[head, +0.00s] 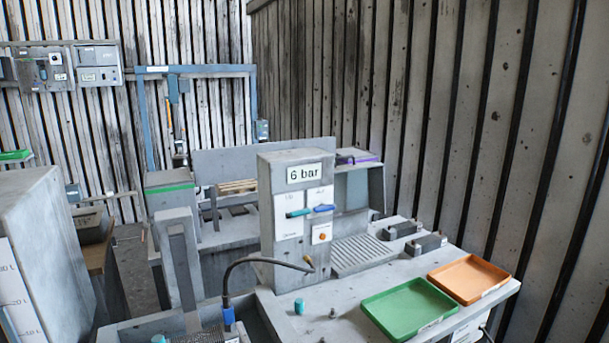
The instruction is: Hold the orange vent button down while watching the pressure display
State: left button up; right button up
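The pressure display (303,173) is a white plate near the top of a grey upright housing (266,208) in the middle of the head view. It reads "6 bar". The orange vent button (323,237) is a small round spot on a white label low on the right of the same front face. Nothing touches or covers it. A teal lever (298,213) and a blue lever (324,208) sit above it on white labels. Neither of my grippers shows in the head view.
A green tray (410,309) and an orange tray (469,278) lie on the bench at the right. A thin dark bent hose (240,265) arches in front of the housing's lower part. A small teal cylinder (299,306) stands on the bench. A ribbed grey plate (361,253) lies right of the housing.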

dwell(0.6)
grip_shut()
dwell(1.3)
